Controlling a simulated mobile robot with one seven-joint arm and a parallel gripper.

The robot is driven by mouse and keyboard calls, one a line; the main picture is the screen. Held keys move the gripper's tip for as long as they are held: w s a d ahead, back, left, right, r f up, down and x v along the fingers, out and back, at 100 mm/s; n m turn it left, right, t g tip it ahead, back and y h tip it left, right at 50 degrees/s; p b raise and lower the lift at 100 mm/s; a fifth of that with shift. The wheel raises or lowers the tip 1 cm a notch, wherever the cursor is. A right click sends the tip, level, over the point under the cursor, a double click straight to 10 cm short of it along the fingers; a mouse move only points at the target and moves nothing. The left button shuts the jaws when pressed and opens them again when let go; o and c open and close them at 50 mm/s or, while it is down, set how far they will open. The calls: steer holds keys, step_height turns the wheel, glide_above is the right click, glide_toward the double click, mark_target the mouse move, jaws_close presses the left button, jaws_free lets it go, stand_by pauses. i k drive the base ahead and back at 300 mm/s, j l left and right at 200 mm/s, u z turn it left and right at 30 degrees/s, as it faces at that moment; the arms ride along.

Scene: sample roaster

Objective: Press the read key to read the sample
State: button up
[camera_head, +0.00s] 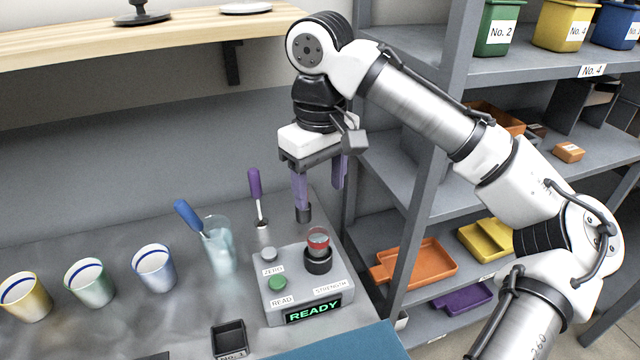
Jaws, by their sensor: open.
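The reader box (332,293) is a light grey unit on the grey counter, with a lit display (313,312) that says READY. The green read key (277,284) sits on its top at the front left, above the label READ. A grey key (268,255) labelled ZERO is behind it. A sample cup with a red top (318,239) sits in the dark round holder (318,262) at the right of the box. My gripper (320,196) hangs above and behind the box with its purple fingers apart, empty, and touches no key.
A glass (218,248) with a blue-handled tool stands left of the box, and a purple-handled spoon (255,190) is behind. Several cups (155,268) line the left. A small black tray (229,338) is in front. Grey shelving (415,195) stands close on the right.

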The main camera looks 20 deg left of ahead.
mark_target(277, 283)
steer(key=k, duration=1)
